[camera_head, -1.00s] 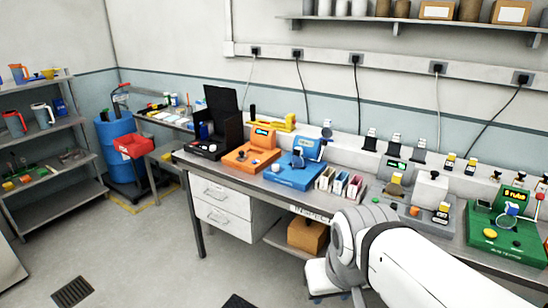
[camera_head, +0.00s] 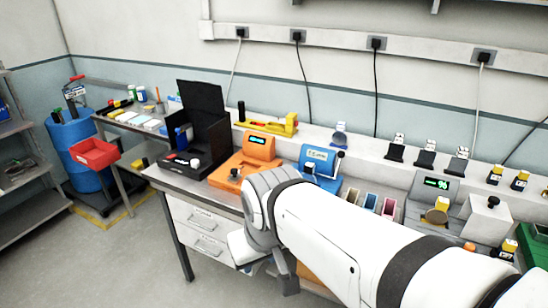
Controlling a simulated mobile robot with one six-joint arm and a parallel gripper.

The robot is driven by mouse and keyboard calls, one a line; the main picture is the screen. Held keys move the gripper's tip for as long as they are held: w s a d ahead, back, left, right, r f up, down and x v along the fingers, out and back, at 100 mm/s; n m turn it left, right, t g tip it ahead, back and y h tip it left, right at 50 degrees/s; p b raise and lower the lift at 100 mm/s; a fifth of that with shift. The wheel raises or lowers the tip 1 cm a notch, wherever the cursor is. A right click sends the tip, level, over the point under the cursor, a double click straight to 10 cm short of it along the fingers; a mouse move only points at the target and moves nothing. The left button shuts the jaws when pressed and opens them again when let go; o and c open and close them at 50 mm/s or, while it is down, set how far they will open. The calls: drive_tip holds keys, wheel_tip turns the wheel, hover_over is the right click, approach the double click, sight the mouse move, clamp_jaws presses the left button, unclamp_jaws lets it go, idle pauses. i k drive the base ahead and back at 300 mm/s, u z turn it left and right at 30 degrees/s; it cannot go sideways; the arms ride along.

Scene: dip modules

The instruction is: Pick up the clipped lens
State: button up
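A small blue clip with a round, pale lens-like disc (camera_head: 340,134) stands on the back ledge behind the blue module (camera_head: 319,162). It looks most like the clipped lens, but it is too small to be sure. My gripper (camera_head: 266,268) hangs at the bench's front edge, pointing down, in front of and below the orange module (camera_head: 247,152). It is well apart from the clip. Its fingertips are partly hidden by my wrist, so I cannot tell if it is open or shut.
A black open box (camera_head: 205,128) stands left on the bench. Coloured slots (camera_head: 370,203) and a grey module with a green display (camera_head: 437,184) lie right of the blue module. Several black clips (camera_head: 396,150) line the ledge. A red bin (camera_head: 95,153) is at the left.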

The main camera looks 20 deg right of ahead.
sight(309, 167)
drive_tip(key=z, duration=0.5)
drive_tip(key=i, duration=1)
drive_tip(key=z, duration=0.65)
